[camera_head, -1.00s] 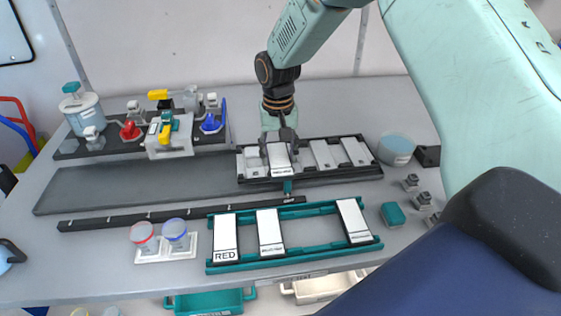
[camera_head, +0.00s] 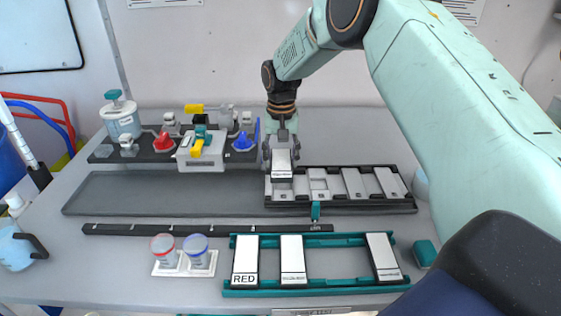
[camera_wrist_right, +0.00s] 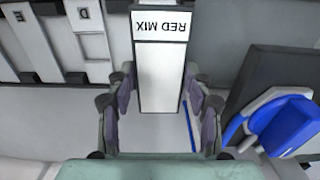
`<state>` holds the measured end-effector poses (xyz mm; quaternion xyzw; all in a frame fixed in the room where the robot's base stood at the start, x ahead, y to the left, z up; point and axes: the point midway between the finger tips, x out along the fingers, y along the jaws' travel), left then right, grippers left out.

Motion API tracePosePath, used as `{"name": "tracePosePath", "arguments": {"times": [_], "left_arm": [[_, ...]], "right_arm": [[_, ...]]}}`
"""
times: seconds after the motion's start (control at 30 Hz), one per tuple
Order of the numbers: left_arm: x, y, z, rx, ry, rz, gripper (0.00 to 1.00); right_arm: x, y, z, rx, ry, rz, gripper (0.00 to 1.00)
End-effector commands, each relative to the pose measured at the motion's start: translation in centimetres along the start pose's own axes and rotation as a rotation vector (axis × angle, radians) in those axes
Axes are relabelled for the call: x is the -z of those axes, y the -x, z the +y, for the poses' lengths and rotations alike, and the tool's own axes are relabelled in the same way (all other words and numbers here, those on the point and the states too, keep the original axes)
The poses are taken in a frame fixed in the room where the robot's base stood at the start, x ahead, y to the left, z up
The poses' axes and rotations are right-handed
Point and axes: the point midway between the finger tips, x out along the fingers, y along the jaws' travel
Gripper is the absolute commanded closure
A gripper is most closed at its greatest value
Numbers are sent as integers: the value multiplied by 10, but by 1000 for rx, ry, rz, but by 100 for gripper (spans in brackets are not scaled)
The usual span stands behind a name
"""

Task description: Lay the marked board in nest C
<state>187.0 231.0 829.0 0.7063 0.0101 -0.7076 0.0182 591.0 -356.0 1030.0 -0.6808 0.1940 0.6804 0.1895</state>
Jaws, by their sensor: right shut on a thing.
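My right gripper (camera_head: 281,158) is shut on a white board (camera_head: 282,163), with one finger on each side. The wrist view shows this board (camera_wrist_right: 162,70) with the upside-down label RED MIX. In the head view the board is over the rear of the left end of the black nest tray (camera_head: 345,210); I cannot tell how high it is. Nests to its right show light inserts, such as this nest (camera_head: 357,184). In the wrist view part of the nest row (camera_wrist_right: 85,30) shows at upper left with letters that look like D and E. Nest C's letter is not legible. My left gripper is out of view.
A teal rack (camera_head: 335,290) in front holds white boards, one marked RED (camera_head: 245,266). A long grey mat (camera_head: 160,194) lies clear at left.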

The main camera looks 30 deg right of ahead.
Motion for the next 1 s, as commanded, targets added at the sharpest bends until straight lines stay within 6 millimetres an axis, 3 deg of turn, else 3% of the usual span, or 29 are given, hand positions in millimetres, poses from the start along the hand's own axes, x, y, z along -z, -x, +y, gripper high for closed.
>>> {"name": "tracePosePath", "arguments": {"times": [0.17, 0.6, 1.0], "left_arm": [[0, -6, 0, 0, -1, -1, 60], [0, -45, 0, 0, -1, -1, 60], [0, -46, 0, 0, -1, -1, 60]], "right_arm": [[0, -6, 2, 1, -5, 0, 79], [0, -43, 2, 1, -3, 0, 79], [0, -44, 1, 1, -1, 1, 79]]}}
